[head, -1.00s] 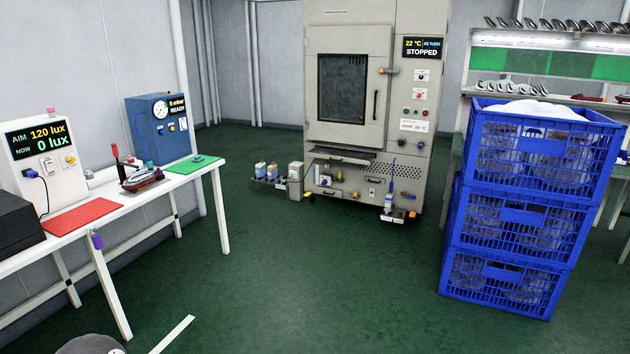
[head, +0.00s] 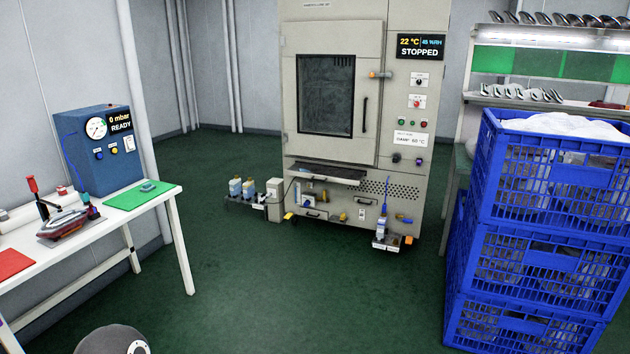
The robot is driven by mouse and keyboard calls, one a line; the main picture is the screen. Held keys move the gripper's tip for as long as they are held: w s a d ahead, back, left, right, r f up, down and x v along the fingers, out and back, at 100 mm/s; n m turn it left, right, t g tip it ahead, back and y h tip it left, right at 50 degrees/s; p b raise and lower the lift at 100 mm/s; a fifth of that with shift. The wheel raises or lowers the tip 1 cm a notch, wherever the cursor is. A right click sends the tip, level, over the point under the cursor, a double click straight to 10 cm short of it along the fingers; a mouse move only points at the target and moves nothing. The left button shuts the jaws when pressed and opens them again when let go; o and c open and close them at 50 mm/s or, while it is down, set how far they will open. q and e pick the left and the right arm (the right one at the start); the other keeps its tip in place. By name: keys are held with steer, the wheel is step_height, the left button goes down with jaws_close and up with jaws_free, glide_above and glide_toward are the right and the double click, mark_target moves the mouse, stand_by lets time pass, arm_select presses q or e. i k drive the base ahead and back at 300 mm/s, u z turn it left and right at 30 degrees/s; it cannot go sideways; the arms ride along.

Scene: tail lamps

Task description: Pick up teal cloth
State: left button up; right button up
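I cannot make out a teal cloth anywhere in the head view. White cloth (head: 562,125) is heaped in the top blue crate (head: 550,187) at the right. A small grey-teal item (head: 148,187) lies on the green mat (head: 128,198) on the white bench; it is too small to tell what it is. Neither of my grippers is in view. Only a dark rounded part, probably of my own arm, shows at the bottom left edge.
The white bench (head: 172,208) at left carries a blue gauge box (head: 98,165), a lamp (head: 66,222) and a red mat (head: 12,262). A grey cabinet (head: 330,150) stands at the back. Blue crates are stacked at right. The green floor (head: 315,290) between is clear.

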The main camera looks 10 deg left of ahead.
mark_target(147, 187)
steer(key=u, duration=0.1)
steer(key=i, duration=2.85)
steer(key=u, duration=0.9)
steer(key=i, duration=1.2)
steer(key=u, duration=1.4)
steer(key=i, duration=1.05)
steer(key=u, duration=0.45)
steer(key=k, duration=0.7)
steer(key=u, duration=0.25)
steer(key=i, duration=0.55)
